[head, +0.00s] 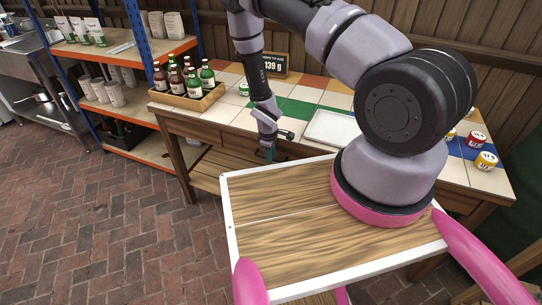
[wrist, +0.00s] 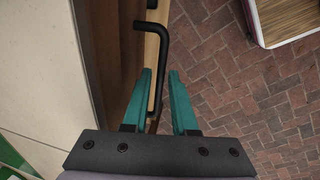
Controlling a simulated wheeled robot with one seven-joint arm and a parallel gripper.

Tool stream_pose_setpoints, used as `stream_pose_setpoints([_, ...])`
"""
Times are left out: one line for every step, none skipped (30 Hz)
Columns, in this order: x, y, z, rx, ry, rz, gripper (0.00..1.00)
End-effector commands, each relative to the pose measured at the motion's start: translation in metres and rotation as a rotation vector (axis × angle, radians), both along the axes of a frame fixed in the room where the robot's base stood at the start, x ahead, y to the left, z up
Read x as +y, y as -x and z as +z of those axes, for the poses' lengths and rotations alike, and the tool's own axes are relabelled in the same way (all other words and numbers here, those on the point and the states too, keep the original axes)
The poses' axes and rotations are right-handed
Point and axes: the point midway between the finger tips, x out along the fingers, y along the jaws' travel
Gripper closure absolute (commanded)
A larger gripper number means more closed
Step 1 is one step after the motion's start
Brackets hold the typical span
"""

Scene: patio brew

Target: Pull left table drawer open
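The tiled table (head: 237,113) stands ahead, with wooden drawer fronts below its top. My gripper (head: 268,156) is low at the table's front edge, pointing down. In the wrist view its two teal fingers (wrist: 160,92) are open. A black bar handle (wrist: 163,62) on the wooden front runs down between the fingers, closer to the left one. The fingers are not closed on it. The drawer front is mostly hidden behind my gripper in the head view, and I cannot tell whether the drawer is fully shut.
A crate of bottles (head: 190,100) stands on the table's left end. A white tray (head: 331,127) and several small jars (head: 485,161) are on the right. A shelf unit (head: 125,108) is at the left. The brick floor (head: 100,215) is clear in front.

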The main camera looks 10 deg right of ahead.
Motion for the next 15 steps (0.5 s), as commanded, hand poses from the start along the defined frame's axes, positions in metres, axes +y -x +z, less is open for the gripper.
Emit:
stream_pose_setpoints([0.0001,-0.0001,-0.0001,0.000,0.000,0.000,0.74])
stream_pose_setpoints([0.0001,-0.0001,-0.0001,0.000,0.000,0.000,0.74])
stream_pose_setpoints([0.0001,-0.0001,0.0000,0.000,0.000,0.000,0.74])
stream_pose_setpoints([0.0001,0.0000,0.0001,0.000,0.000,0.000,0.74])
stream_pose_setpoints([0.0001,0.0000,0.0001,0.000,0.000,0.000,0.74])
stream_pose_setpoints([0.0001,0.0000,0.0002,0.000,0.000,0.000,0.85])
stream_pose_setpoints([0.0000,0.0000,0.0002,0.000,0.000,0.000,0.97])
stream_pose_setpoints([0.0000,0.0000,0.0002,0.000,0.000,0.000,1.00])
stream_pose_setpoints([0.0000,0.0000,0.0003,0.000,0.000,0.000,1.00])
stream_pose_setpoints([0.0000,0.0000,0.0003,0.000,0.000,0.000,1.00])
stream_pose_setpoints([0.0000,0.0000,0.0003,0.000,0.000,0.000,1.00])
stream_pose_setpoints([0.0000,0.0000,0.0003,0.000,0.000,0.000,1.00])
stream_pose_setpoints([0.0000,0.0001,0.0004,0.000,0.000,0.000,1.00])
stream_pose_setpoints([0.0000,0.0001,0.0004,0.000,0.000,0.000,1.00])
stream_pose_setpoints([0.0000,0.0001,0.0004,0.000,0.000,0.000,1.00])
